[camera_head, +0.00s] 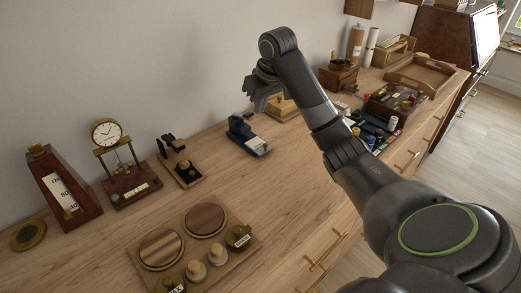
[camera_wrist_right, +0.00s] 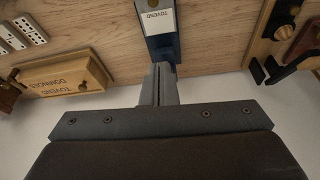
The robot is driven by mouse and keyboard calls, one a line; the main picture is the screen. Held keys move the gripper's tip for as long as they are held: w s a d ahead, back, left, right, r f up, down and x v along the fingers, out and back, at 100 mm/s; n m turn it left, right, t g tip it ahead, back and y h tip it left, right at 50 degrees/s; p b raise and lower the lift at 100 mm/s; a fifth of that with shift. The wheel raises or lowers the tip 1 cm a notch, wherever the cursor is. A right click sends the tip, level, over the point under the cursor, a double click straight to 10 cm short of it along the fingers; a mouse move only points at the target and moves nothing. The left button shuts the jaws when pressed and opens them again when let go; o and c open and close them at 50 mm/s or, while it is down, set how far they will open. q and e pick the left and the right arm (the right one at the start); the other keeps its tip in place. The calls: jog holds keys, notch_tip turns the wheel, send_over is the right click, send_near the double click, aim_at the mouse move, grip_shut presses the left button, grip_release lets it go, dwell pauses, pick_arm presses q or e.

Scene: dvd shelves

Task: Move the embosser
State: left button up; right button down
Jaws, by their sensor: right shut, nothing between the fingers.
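The blue device, which looks like the embosser (camera_head: 250,135), stands on the wooden sideboard near the wall, with a long low base and a raised back end. In the right wrist view the embosser (camera_wrist_right: 162,45) lies just past the fingertips, with a white label reversed in the picture. My right gripper (camera_head: 255,107) is above and slightly beyond it, shut and empty. In the wrist view its fingers (camera_wrist_right: 160,85) are together, in line with the device; contact cannot be told. My left gripper is out of view.
A black device on a wooden base (camera_head: 181,170) stands to the left, with a clock (camera_head: 107,134) and metronome (camera_head: 62,190) beyond. A wooden box (camera_head: 281,108) is close on the right. A board with round pieces (camera_head: 222,262) lies in front. Bare wood lies between.

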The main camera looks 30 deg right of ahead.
aim_at(259, 146)
jog(key=x, duration=1.1)
jog(key=shift+s+f, duration=0.1)
jog(key=shift+f, duration=0.25)
jog(key=s, duration=0.3)
jog(key=shift+d+r, duration=0.15)
jog(key=shift+r, duration=0.05)
pick_arm(q)
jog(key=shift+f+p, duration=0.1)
jog(key=shift+p, duration=0.2)
pick_arm(e)
jog(key=shift+s, duration=0.55)
